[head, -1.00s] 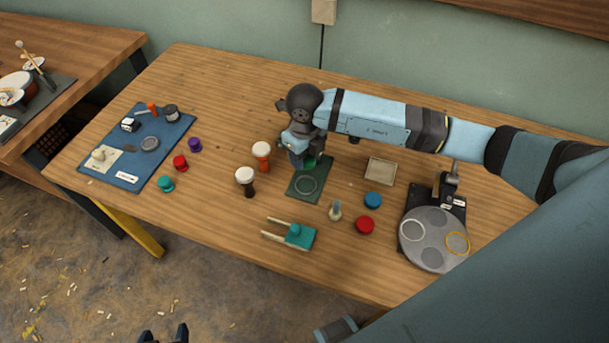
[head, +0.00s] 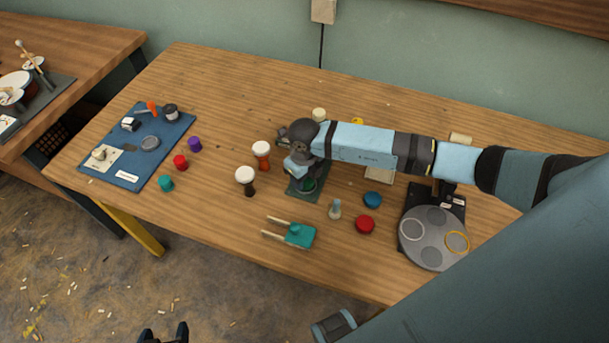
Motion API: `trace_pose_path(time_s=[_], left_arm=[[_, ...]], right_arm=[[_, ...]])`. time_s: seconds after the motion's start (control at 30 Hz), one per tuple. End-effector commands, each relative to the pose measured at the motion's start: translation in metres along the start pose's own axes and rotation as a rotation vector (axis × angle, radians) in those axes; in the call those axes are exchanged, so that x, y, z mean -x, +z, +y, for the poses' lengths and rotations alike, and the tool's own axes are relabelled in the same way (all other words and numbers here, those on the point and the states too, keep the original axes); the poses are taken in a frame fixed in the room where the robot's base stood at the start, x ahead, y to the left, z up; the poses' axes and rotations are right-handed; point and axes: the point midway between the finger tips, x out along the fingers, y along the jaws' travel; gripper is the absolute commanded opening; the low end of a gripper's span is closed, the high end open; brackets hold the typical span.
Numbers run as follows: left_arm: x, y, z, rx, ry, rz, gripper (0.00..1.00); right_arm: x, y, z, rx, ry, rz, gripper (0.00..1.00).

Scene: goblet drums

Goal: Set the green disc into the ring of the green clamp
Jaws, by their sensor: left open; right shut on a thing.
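The green clamp (head: 296,193) is a dark green plate lying on the table, with a pale ring on it. My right gripper (head: 305,180) is over this plate and shut on the green disc (head: 309,185). The disc is low, at the ring's place. The gripper and disc hide most of the ring, so I cannot tell whether the disc is seated or just above it. My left gripper (head: 165,334) is open and empty at the bottom edge, over the floor, away from the table.
Two goblet drums (head: 245,180) (head: 261,155) stand left of the plate. A round-disc turntable (head: 433,262) sits further right.

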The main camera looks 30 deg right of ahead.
Motion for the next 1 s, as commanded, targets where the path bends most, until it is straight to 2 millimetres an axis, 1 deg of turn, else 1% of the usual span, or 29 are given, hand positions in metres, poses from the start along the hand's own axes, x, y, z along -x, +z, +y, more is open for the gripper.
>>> trace_pose_path(time_s=[0.1, 0.3, 0.43, 0.47, 0.5, 0.57, 1.0], left_arm=[[-0.002, 0.003, 0.000, 0.002, 0.001, -0.001, 0.72], [-0.004, 0.004, 0.000, 0.006, 0.001, 0.000, 0.72], [-0.004, 0.003, 0.000, 0.008, 0.001, -0.002, 0.72], [-0.004, 0.003, 0.000, 0.008, 0.001, -0.002, 0.72], [-0.004, 0.004, 0.000, 0.008, 0.001, -0.002, 0.72], [-0.004, 0.004, 0.000, 0.008, 0.001, -0.002, 0.72], [-0.005, 0.005, 0.000, 0.010, 0.000, -0.003, 0.72]], right_arm=[[-0.005, 0.000, 0.000, 0.000, 0.000, 0.000, 0.24], [-0.012, -0.001, 0.000, 0.000, 0.000, 0.001, 0.24], [-0.014, -0.001, 0.000, 0.000, 0.000, 0.003, 0.24], [-0.014, -0.002, 0.000, 0.000, 0.000, 0.004, 0.51], [-0.015, -0.002, 0.000, 0.000, 0.000, 0.005, 0.60], [-0.016, -0.002, 0.001, 0.000, 0.000, 0.006, 0.72], [-0.018, -0.004, 0.005, 0.002, 0.007, 0.008, 0.72]])
